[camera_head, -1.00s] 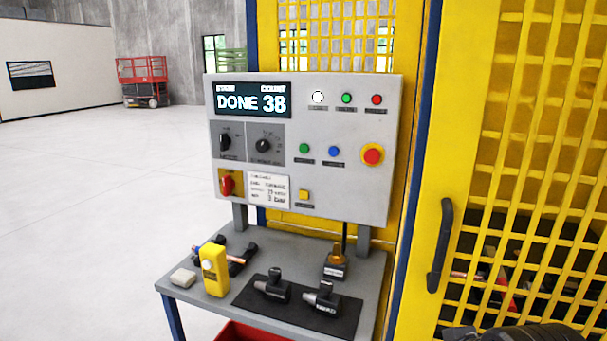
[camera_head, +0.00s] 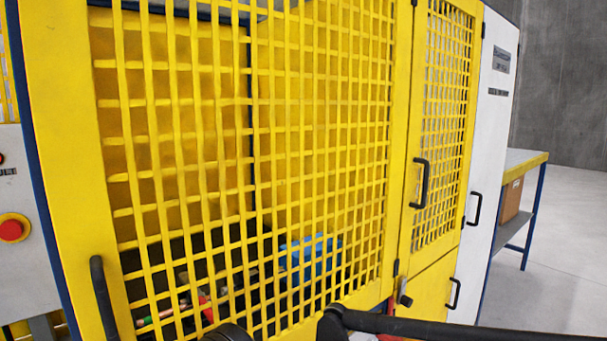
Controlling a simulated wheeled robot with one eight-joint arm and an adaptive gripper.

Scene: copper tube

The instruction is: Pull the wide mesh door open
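The wide mesh door (camera_head: 250,150) is a yellow frame with a yellow grid, and it fills the middle of the head view. It looks shut. Its black bar handle (camera_head: 103,298) is on the left stile, low at the lower left, and its lower end is cut off by the picture edge. Black parts of my arm (camera_head: 400,325) cross the bottom of the view in front of the door. My gripper cannot be made out, so its place relative to the handle is hidden.
A narrower mesh door with a black handle (camera_head: 420,183) stands to the right, then a white cabinet (camera_head: 497,90). Beyond it is a bench (camera_head: 525,160) with a box. The control panel (camera_head: 15,230) with a red button is at the left edge. Blue and red items show behind the mesh.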

